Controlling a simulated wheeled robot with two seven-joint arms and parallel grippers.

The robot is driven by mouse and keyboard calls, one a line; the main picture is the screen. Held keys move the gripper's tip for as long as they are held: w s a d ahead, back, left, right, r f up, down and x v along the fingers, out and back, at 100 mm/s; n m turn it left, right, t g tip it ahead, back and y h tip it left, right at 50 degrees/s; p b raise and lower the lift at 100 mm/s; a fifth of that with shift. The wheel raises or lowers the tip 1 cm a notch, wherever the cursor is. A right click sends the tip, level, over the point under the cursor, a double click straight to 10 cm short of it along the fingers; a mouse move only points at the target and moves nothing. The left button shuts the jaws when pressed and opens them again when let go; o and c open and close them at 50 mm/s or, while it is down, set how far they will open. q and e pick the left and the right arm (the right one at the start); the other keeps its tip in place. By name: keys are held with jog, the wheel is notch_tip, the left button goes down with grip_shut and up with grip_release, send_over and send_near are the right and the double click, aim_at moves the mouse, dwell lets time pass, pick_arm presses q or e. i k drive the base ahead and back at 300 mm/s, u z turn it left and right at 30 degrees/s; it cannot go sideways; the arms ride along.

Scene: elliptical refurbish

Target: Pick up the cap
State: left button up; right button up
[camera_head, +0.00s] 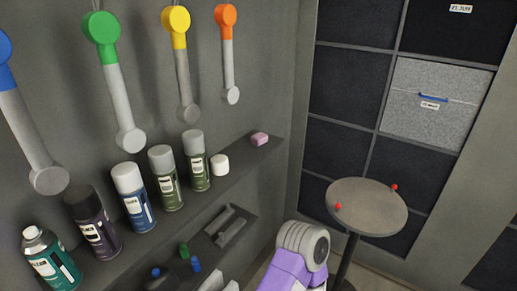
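A small white cap (220,165) sits on the upper shelf, just right of the row of spray cans. It stands beside the green can with the grey cap (196,162), with little or no gap visible. The teal can (51,260) at the far left shows a bare white nozzle top, while the other cans wear caps. A purple and grey link of one of my arms shows at the bottom, right of the shelves. Neither of my grippers is in view, so their state is hidden.
Coloured-headed tools hang on the wall above the cans. A round table (367,208) with two red knobs stands at right.

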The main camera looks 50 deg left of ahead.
aim_at(219, 163)
jog(key=i, duration=1.4)
jog(key=u, duration=3.7)
